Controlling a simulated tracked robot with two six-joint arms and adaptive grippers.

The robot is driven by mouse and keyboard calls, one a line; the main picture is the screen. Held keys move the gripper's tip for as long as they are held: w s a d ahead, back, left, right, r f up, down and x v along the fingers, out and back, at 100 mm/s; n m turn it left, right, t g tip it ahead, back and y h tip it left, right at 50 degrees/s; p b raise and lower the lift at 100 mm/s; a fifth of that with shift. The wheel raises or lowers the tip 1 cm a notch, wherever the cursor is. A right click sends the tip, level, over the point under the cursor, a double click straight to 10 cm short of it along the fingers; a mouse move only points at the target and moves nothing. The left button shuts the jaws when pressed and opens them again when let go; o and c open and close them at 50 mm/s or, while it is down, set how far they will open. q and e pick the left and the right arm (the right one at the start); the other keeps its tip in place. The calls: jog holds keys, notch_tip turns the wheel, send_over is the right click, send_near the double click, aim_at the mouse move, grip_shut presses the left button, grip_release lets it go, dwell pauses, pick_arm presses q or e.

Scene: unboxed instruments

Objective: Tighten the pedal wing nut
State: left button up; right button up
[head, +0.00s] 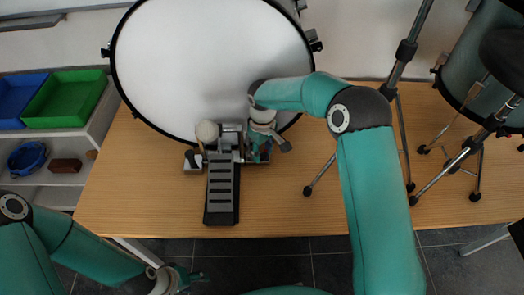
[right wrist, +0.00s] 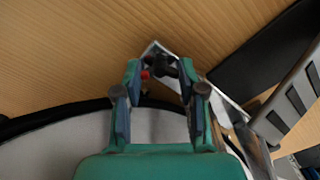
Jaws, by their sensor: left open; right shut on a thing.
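The bass drum pedal (head: 221,190) stands on the wooden table in front of the drum, with its ribbed footboard toward me and a round pale beater (head: 207,131) upright. It also shows at the right of the right wrist view (right wrist: 294,98). My right gripper (head: 260,155) is low beside the right side of the pedal's frame, near the drum hoop. In the right wrist view its fingertips close around a small dark part, the wing nut (right wrist: 160,66), with a bit of red beside it. The fingers partly hide it. My left gripper (head: 190,277) is open and empty, below the table's front edge.
The large bass drum (head: 210,60) fills the back of the table (head: 290,215). Chrome stand legs (head: 322,174) and another drum (head: 480,70) stand to the right. Green (head: 64,99) and blue (head: 18,95) bins sit on a shelf at left. The table's front is mostly clear.

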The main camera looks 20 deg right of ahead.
aim_at(262, 153)
jog(key=shift+w+r, duration=0.1)
jog(key=o, duration=0.9)
notch_tip(262, 153, up, 12)
jog(key=shift+f, duration=0.1)
